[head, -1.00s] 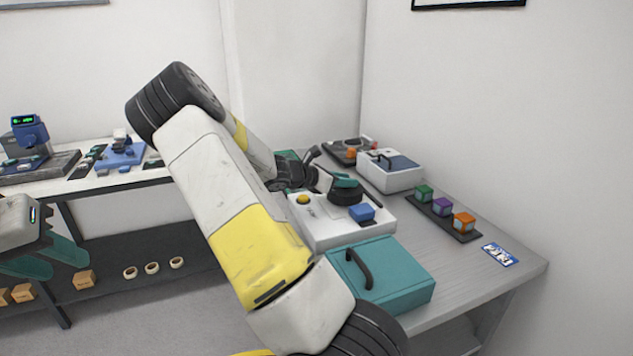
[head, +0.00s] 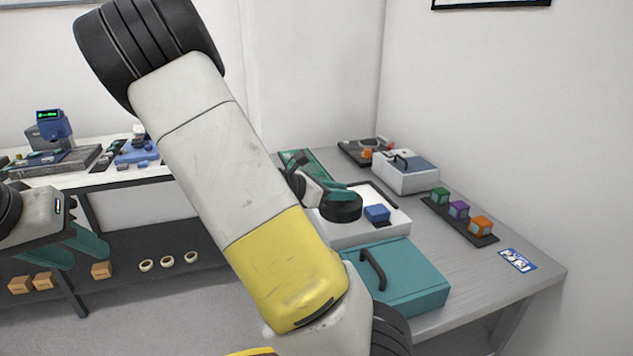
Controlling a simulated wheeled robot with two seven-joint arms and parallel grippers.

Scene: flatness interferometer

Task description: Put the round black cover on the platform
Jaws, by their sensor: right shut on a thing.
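The round black cover (head: 342,209) is held at the tip of my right gripper (head: 340,193), which is shut on it. The cover is over the left part of a white box-shaped unit (head: 392,229) that carries a blue block (head: 377,214). I cannot tell whether the cover touches its top. I cannot tell which part is the platform; my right arm hides the left side of the unit. My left gripper (head: 62,254) is at the left, away from this table, with its teal fingers apart and empty.
A teal case (head: 415,285) with a black handle stands in front of the unit. Behind are a white box (head: 400,175) with a handle and a dark tray (head: 352,152). A black strip (head: 452,222) holds coloured cubes. The table's right front is mostly clear.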

